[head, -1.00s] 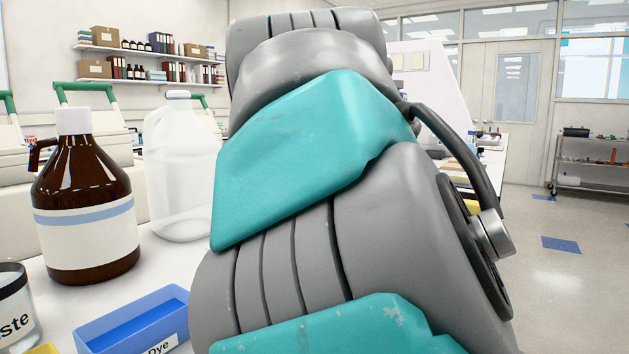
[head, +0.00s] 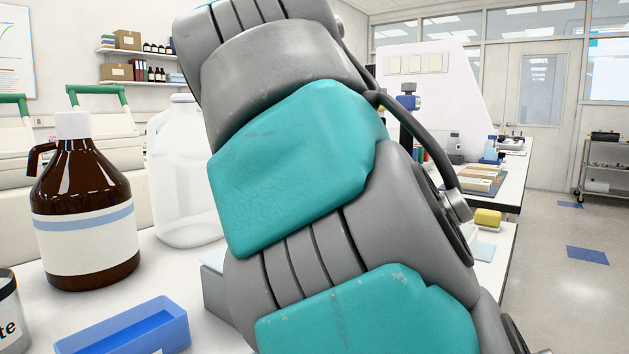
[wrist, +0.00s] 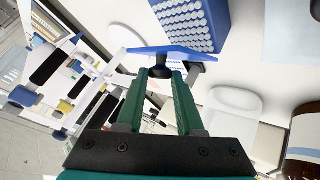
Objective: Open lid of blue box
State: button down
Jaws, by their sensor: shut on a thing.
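In the wrist view, the blue box (wrist: 184,22) is at the top, its upper face uncovered and showing rows of round white tops. Its flat blue lid (wrist: 186,53) is seen nearly edge-on between the box and my gripper, and looks separated from the box in this view. A black knob (wrist: 160,71) sticks out of the lid towards me. My gripper (wrist: 161,75) has its green fingers shut on this knob. In the head view my arm fills the middle, and the gripper, lid and box are hidden.
A brown bottle (head: 82,210) and a clear jug (head: 185,175) stand left of my arm. A blue tray (head: 125,328) lies at the front left beside a white labelled container (head: 8,315). A yellow item (head: 487,219) is on the bench at right. Open floor (head: 545,250) is beyond.

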dwell(0.5)
jog(key=c, duration=0.5)
grip_release()
jog(key=shift+c, duration=0.2)
